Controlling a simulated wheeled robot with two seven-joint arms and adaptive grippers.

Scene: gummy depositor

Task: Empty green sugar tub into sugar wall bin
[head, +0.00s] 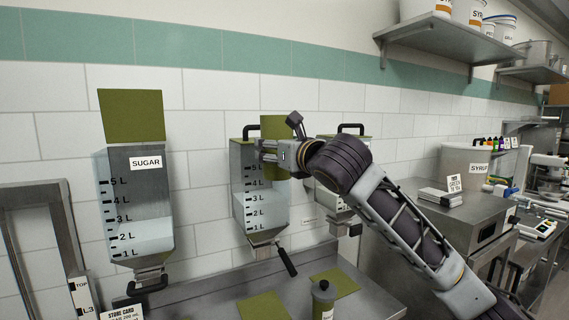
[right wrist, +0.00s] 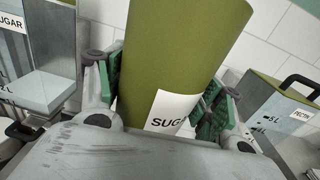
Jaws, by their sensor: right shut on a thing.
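My right gripper (head: 283,153) is shut on the green sugar tub (head: 273,127), held in front of the middle wall bin. In the right wrist view the tub (right wrist: 180,55) sits between the green finger pads (right wrist: 112,80), its SUGAR label facing the camera; it leans slightly there. Its mouth and contents are hidden. The sugar wall bin (head: 140,190) hangs at the left, with a green panel (head: 131,115) standing above it like a raised lid. Pale contents reach a little above its 2 L mark. The tub is to its right and apart from it. My left gripper is not in view.
The middle bin (head: 258,200) and a third bin (head: 342,205) have black top handles. A bin labelled PECTIN (right wrist: 290,105) shows in the right wrist view. Below, the steel counter (head: 215,300) holds green mats (head: 262,309) and a lidded container (head: 323,296).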

